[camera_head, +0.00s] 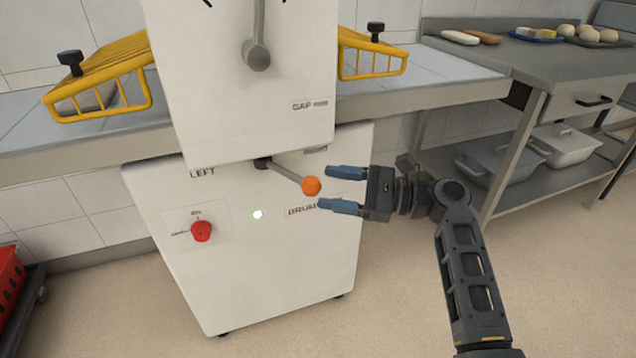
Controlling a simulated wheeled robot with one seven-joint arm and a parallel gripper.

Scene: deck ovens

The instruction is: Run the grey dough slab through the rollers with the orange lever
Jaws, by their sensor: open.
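The orange lever knob (311,186) sits at the end of a thin rod (284,172) that comes from a slot in the white dough sheeter's (250,95) front. The rod slants down to the right, toward the RIGHT label. My gripper (343,189) is open, its two blue fingers pointing left. The knob is just left of the fingertips, and I cannot tell if they touch it. A grey slab, perhaps the dough (96,97), shows partly behind the left yellow guard (100,75). The rollers are hidden inside the machine.
A grey gap handle (256,55) hangs above. A right yellow guard (370,55) covers the other belt. A steel table (470,60) with dough stands right. Open floor lies in front.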

